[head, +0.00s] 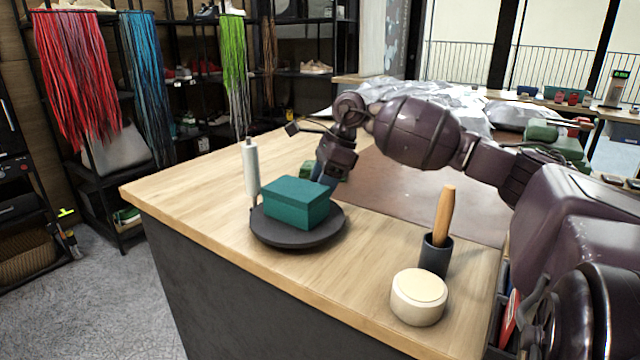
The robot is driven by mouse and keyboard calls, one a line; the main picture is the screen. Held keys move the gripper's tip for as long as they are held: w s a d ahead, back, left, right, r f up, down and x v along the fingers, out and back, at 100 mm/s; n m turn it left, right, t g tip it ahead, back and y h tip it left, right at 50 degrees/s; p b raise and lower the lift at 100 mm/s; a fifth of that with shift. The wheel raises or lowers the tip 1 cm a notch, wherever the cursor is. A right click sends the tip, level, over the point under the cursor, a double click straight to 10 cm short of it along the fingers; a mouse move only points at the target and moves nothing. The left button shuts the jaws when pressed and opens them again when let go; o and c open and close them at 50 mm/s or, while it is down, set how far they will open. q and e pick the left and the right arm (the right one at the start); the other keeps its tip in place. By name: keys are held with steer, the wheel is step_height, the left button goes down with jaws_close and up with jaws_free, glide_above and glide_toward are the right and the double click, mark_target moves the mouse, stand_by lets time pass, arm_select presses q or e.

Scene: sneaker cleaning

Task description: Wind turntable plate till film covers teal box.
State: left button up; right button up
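The teal box (297,204) sits upright on the dark round turntable plate (290,238) near the counter's left front part. A white film roll (251,170) stands upright on a thin post just left of the box. I cannot make out any film on the box's visible faces. My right gripper (326,178) reaches down behind the box's right rear corner, near the plate's far rim. Its fingertips are partly hidden by the box, so I cannot tell if it is open or touches the plate. My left gripper is not in view.
A dark cup (435,256) with a wooden handle (446,215) and a round cream-topped container (419,297) stand at the right front. A brown mat (410,190) lies behind. A green object (333,172) is partly hidden near my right gripper. Wood left of the plate is clear.

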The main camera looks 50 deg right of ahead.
jaws_close()
stand_by(0.3)
